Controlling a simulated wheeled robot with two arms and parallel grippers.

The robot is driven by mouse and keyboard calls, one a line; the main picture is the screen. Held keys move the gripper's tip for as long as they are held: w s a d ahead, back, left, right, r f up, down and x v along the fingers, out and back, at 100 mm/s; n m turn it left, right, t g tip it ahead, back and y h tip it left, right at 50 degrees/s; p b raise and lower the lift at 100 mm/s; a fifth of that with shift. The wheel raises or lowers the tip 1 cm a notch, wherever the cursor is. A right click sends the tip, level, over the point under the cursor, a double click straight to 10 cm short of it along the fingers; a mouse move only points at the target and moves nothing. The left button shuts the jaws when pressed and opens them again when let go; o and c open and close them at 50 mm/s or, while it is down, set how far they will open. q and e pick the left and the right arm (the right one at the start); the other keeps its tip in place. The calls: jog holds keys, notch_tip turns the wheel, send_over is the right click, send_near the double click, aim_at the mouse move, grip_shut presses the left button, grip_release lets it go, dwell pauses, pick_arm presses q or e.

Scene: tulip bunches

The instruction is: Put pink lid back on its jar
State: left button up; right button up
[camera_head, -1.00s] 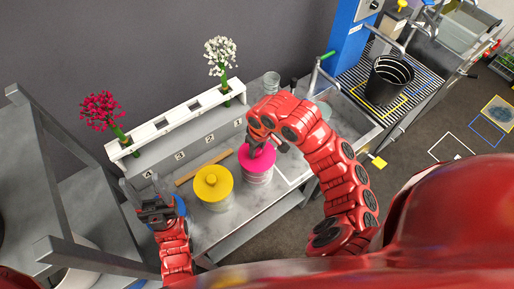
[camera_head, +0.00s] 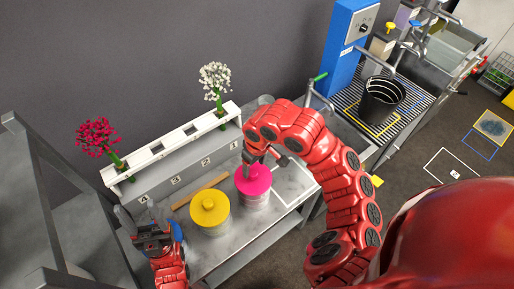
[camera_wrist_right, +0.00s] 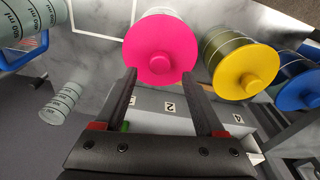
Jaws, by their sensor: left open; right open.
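The pink lid (camera_head: 253,179) sits on top of its clear jar (camera_head: 255,201) on the steel table. It looks level and seated, though the far rim is partly hidden by my gripper. In the right wrist view the pink lid (camera_wrist_right: 150,40) faces me, its round knob in the middle. My right gripper (camera_head: 262,156) is open and empty, just above and behind the lid; its fingers (camera_wrist_right: 160,73) point toward the lid on either side of the knob. My left gripper (camera_head: 150,232) is open at the table's left end, near a blue lid (camera_head: 177,232).
A yellow-lidded jar (camera_head: 209,207) stands left of the pink one. Behind them is a white rack (camera_head: 175,147) with red and white flower bunches. Graduated glass beakers (camera_wrist_right: 60,102) show in the wrist view. A sink and a black bucket (camera_head: 381,100) are at right.

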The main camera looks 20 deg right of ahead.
notch_tip(320, 180, up, 12)
jog(key=s+p, duration=0.1)
jog(key=p, duration=0.7)
jog(key=shift+s+d, duration=0.15)
jog(key=shift+d, duration=0.25)
